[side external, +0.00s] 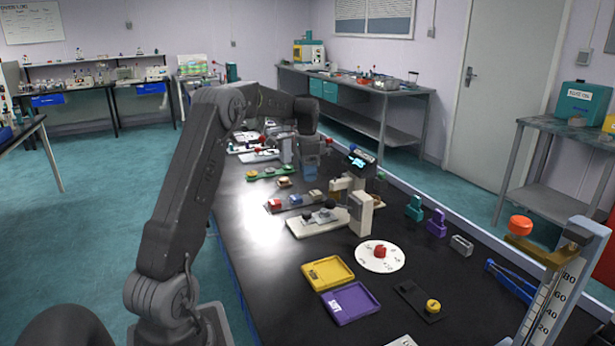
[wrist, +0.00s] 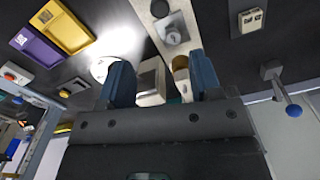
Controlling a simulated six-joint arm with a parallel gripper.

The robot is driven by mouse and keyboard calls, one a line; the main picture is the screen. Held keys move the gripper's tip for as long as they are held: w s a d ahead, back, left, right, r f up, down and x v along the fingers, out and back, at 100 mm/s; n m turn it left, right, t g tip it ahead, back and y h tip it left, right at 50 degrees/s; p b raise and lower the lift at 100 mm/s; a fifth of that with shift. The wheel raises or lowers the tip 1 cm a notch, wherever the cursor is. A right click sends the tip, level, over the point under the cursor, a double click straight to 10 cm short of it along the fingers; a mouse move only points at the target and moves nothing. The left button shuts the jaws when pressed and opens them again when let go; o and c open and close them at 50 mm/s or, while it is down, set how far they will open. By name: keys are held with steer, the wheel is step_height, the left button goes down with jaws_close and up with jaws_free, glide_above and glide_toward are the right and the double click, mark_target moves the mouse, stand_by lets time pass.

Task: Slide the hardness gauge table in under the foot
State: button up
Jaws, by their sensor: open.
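A long pale base plate (side external: 300,228) lies on the bench in the side view, with dark and grey round parts on it and a pale upright block (side external: 360,214) at its right end. It looks like the hardness gauge, but I cannot clearly tell its table from its foot. In the wrist view a pale strip (wrist: 150,14) carries a grey round part (wrist: 173,34). My gripper (side external: 311,174) is over the bench behind this plate. Its blue fingers (wrist: 160,62) are apart, with a pale block and a tan round part visible beyond them; I see nothing held.
A white round dial (side external: 381,262) with a red knob, yellow (side external: 328,272) and purple (side external: 351,304) trays, and a black plate with a yellow knob (side external: 432,306) stand nearer. A small display (side external: 361,158) stands behind. The bench left of the trays is clear.

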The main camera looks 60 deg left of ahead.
steer(key=m+t+h, duration=0.3)
steer(key=m, duration=0.3)
glide_toward(307, 212)
steer(key=x, duration=0.9)
steer(key=shift+s+d+f, duration=0.1)
jaws_close()
stand_by(0.5)
